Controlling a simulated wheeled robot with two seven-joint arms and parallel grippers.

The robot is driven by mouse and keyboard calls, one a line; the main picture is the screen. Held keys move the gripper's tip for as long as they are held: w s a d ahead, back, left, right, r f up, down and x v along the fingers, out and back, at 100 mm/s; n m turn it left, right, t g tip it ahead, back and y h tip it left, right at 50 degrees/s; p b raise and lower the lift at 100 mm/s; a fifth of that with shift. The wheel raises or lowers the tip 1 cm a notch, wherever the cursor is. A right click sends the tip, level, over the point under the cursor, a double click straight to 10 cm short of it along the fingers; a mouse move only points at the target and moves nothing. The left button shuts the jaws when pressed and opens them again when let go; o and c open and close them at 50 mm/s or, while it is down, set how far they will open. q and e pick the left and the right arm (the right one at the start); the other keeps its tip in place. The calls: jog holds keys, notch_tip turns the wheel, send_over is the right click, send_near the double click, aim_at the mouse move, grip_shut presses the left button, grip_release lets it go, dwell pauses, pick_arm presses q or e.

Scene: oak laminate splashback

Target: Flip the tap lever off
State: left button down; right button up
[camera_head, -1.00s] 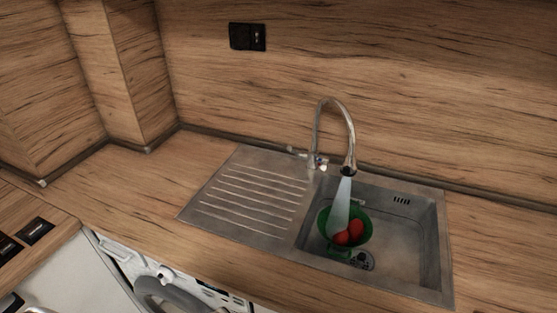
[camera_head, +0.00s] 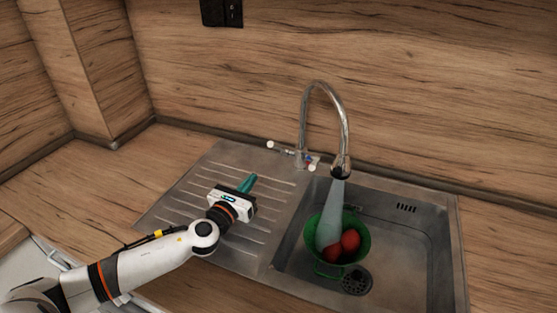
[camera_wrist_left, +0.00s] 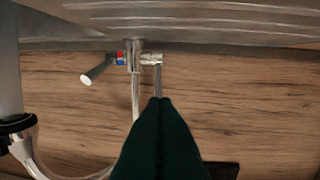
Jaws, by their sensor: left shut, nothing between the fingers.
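The chrome tap (camera_head: 346,115) stands behind the sink, and water runs from its spout. A thin lever (camera_head: 283,149) sticks out to the left of its base, with a pale end. A short handle with a pale knob (camera_head: 312,167) sits by red and blue marks at the base. My left gripper (camera_head: 251,180) is shut and empty above the drainer, left of and in front of the tap. In the left wrist view, its green fingertips (camera_wrist_left: 163,101) overlap the end of the thin lever (camera_wrist_left: 157,78); I cannot tell whether they touch. My right gripper is out of view.
The steel sink (camera_head: 410,245) holds a green colander (camera_head: 324,262) with red round items (camera_head: 349,240) under the stream. The ridged drainer (camera_head: 185,215) is otherwise bare. The wooden wall (camera_head: 430,90) rises close behind the tap. A black socket (camera_head: 221,12) is above.

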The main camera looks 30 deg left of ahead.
pick_arm(q)
jog(key=shift+w+a+m+h, duration=0.25)
jog(key=shift+w+m, duration=0.2)
jog(key=shift+m, duration=0.55)
jog(key=shift+r, duration=0.2)
jog(key=shift+s+r, duration=0.1)
jog(key=shift+s, duration=0.1)
jog(key=shift+w, duration=0.45)
send_near(281, 149)
jog(key=w, duration=0.3)
jog(key=shift+w+a+r+p, duration=0.1)
jog(key=shift+w+a+p, duration=0.05)
jog(key=shift+a+p, duration=0.25)
jog(key=shift+w, duration=0.55)
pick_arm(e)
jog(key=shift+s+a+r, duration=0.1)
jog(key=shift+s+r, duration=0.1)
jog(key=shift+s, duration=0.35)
